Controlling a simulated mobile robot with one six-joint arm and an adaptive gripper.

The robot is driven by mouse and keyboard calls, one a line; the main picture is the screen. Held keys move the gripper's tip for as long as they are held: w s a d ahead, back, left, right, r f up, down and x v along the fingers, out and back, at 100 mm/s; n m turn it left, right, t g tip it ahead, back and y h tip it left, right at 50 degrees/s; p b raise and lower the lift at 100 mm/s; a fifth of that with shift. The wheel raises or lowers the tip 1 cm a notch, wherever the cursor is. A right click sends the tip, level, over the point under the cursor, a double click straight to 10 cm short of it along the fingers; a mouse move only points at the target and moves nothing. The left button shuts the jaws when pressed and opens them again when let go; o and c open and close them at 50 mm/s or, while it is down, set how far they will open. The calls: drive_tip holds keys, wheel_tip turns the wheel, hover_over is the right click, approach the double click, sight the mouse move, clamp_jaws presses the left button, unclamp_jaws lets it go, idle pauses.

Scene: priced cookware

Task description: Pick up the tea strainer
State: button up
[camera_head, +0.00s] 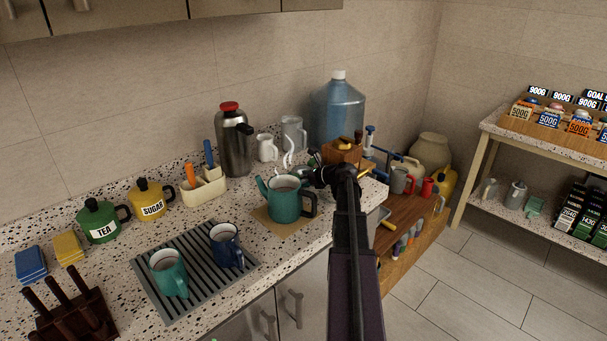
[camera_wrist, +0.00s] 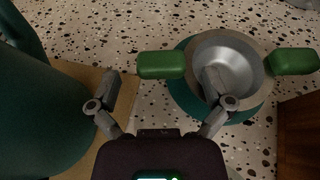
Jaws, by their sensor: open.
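The tea strainer (camera_wrist: 228,62) appears to be the round silver bowl with two green handles, set on a teal base on the speckled counter in the wrist view. My gripper (camera_wrist: 161,78) is open. Its right finger overlaps the bowl in the picture, and its left finger is over the wooden board. The strainer's left green handle (camera_wrist: 162,65) shows between the fingertips, slightly beyond them; I cannot tell if anything touches. In the head view my gripper (camera_head: 314,174) is just right of the teal kettle and hides most of the strainer.
The teal kettle (camera_head: 285,203) stands on a wooden board (camera_head: 262,222), close to the left finger; its side also fills the left of the wrist view (camera_wrist: 40,115). A wooden grinder (camera_head: 341,152) stands close behind my gripper. White and grey jugs (camera_head: 293,134) stand behind.

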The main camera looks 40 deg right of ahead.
drive_tip(key=c, duration=1.1)
drive_tip(key=shift+r, duration=0.15)
wheel_tip(320, 180, up, 10)
drive_tip(key=p, duration=1)
